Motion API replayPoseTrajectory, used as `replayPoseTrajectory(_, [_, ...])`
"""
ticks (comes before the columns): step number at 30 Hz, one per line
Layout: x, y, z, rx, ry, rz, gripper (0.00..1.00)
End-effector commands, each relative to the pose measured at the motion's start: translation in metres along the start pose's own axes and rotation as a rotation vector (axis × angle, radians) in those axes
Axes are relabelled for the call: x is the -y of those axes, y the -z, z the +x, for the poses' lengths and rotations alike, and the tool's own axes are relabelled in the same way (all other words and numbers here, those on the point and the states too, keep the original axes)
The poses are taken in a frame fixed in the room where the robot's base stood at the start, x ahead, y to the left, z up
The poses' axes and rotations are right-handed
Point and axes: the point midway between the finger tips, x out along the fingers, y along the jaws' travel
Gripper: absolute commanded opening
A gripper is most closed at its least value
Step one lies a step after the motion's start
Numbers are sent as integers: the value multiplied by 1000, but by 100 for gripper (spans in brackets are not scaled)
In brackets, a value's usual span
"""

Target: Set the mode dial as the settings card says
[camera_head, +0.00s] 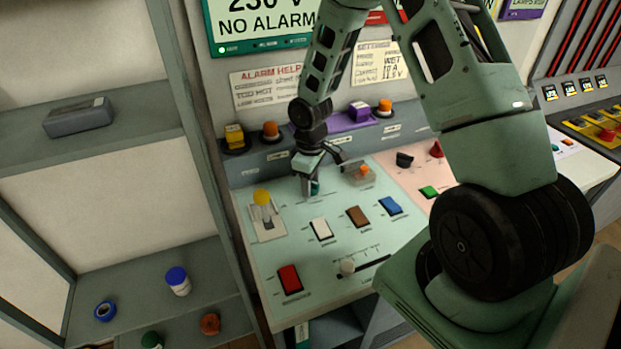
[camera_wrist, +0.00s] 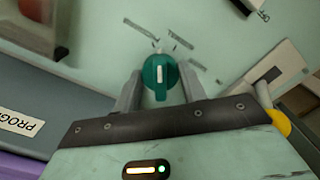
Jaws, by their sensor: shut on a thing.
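The mode dial, a teal round knob with a white pointer line (camera_wrist: 160,76), sits on the pale green panel. In the wrist view its pointer line runs nearly straight up, toward small printed labels too blurred to read. My gripper (camera_wrist: 162,90) is shut on the dial, one finger on each side. In the head view my gripper (camera_head: 310,186) reaches down onto the panel and hides most of the dial (camera_head: 315,188). A paper card that appears to be the settings card (camera_head: 378,63) hangs on the back wall. My arm covers part of it, and its small print is only partly legible.
A lever with a yellow knob (camera_head: 262,197) stands left of the dial. An orange-topped control (camera_head: 364,171) is close on the right.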

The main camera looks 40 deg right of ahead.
Motion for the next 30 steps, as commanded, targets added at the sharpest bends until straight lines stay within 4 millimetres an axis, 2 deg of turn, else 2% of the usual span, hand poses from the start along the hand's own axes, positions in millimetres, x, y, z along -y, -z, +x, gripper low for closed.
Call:
replayPoseTrajectory(12, [-1,2,-2,-6,-4,-196,18])
replayPoseTrajectory(29, [-1,2,-2,-6,-4,-226,18])
replayPoseTrajectory(30, [-1,2,-2,-6,-4,-226,46])
